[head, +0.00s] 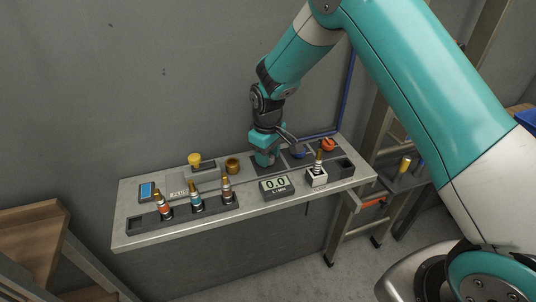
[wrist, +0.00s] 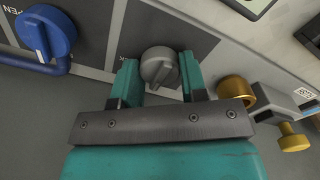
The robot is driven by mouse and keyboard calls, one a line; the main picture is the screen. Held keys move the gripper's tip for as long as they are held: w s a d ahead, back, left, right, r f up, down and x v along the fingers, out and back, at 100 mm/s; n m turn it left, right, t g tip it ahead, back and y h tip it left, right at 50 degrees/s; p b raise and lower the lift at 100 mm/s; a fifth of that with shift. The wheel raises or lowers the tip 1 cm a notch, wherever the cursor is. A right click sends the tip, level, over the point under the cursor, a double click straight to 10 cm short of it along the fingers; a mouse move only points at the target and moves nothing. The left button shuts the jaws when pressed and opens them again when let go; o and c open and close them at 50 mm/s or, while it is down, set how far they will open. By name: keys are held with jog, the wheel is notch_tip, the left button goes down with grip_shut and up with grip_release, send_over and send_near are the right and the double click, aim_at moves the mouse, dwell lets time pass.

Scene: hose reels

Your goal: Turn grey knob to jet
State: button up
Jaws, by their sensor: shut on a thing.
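The grey knob (wrist: 160,66) is round with a raised grip bar and sits on a dark panel plate in the wrist view. My gripper (wrist: 158,72) has one teal finger on each side of it and is shut on it. In the head view my gripper (head: 266,158) is down on the back part of the bench panel and hides the knob. A jet label cannot be read; only part of a letter shows left of the knob, so the setting is unclear.
A blue knob (wrist: 46,32) with a blue pipe is left of the grey knob in the wrist view. A brass fitting (wrist: 236,90) stands close on the right.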

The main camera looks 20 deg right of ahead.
jog(key=shift+r, duration=0.1)
jog(key=o, duration=0.9)
notch_tip(320, 180, up, 17)
jog(key=shift+r+b, duration=0.2)
jog(key=shift+b, duration=1.05)
jog(key=s+a+r+y, duration=0.1)
jog(key=s, duration=0.9)
jog(key=s+a+r+y, duration=0.1)
jog(key=s+a, duration=0.1)
jog(key=s, duration=0.8)
jog(key=s+a+r+y, duration=0.1)
jog(key=s+y, duration=0.1)
jog(key=s, duration=0.9)
jog(key=shift+a+r, duration=0.15)
